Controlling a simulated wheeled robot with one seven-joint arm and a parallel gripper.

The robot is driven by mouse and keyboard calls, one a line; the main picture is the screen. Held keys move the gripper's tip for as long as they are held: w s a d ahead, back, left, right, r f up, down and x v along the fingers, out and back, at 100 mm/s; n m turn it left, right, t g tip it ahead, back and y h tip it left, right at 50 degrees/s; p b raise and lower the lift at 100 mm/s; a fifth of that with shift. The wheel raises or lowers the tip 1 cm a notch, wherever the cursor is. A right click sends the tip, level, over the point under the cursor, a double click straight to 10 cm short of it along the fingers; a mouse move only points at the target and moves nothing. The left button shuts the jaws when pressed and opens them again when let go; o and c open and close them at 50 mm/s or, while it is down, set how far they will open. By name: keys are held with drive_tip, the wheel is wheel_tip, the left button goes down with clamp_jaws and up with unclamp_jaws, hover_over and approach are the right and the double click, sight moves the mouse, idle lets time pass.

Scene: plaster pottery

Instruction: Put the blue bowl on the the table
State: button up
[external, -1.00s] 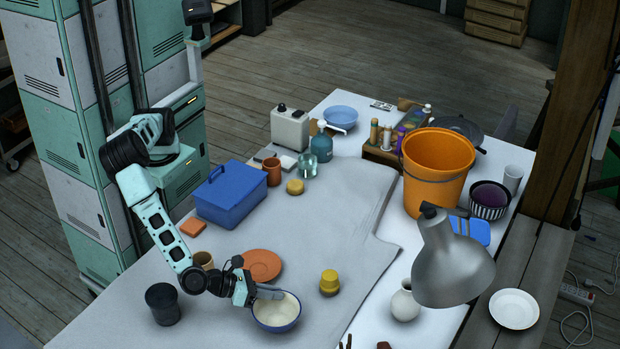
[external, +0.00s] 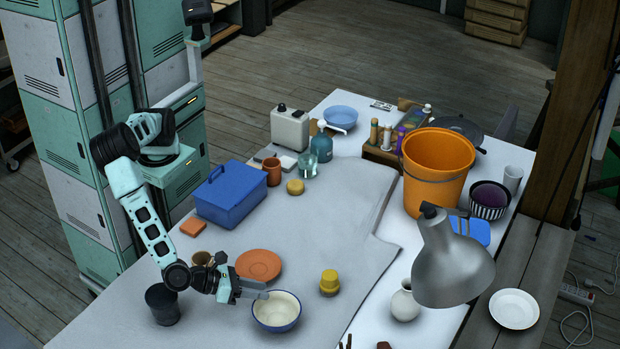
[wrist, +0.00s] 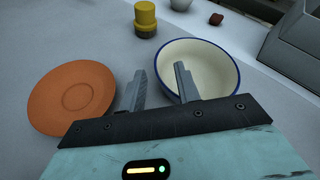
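A bowl with a blue outside, blue rim and cream inside (external: 277,314) stands upright on the white table (external: 120,325) near its front edge. It also shows in the wrist view (wrist: 215,70). My gripper (external: 260,290) is just left of the bowl, its fingers level with or above the rim. A second, light blue bowl (external: 340,115) sits at the table's back.
An orange plate (external: 259,265) lies behind my gripper. A yellow-topped jar (external: 329,283) stands right of the bowl, and a dark cup (external: 162,304) to its left. A grey lamp (external: 450,265) and a white vase (external: 404,303) are further right. The cloth's middle is clear.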

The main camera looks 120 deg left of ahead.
drive_tip(key=v, duration=0.8)
drive_tip(key=s+a+r+n+g, duration=0.25)
drive_tip(key=a+n+g, duration=0.35)
drive_tip(key=a, duration=1.1)
drive_tip(key=s+a+r+n+g, duration=0.3)
drive_tip(key=a+n, duration=0.5)
drive_tip(key=a, duration=0.8)
drive_tip(key=s+a+n+g+h, duration=0.35)
drive_tip(key=s+a+n, duration=0.45)
drive_tip(key=s+a, duration=0.3)
drive_tip(key=s+a+r+n+t+h, duration=0.1)
drive_tip(key=s+a+n+t+h, duration=0.1)
drive_tip(key=s+n, duration=0.8)
drive_tip(key=s+a+h, duration=0.1)
drive_tip(key=s+h, duration=0.1)
drive_tip(key=s, duration=0.3)
drive_tip(key=shift+s+r+n, duration=0.2)
drive_tip(key=shift+r+n, duration=0.2)
drive_tip(key=shift+h, duration=0.25)
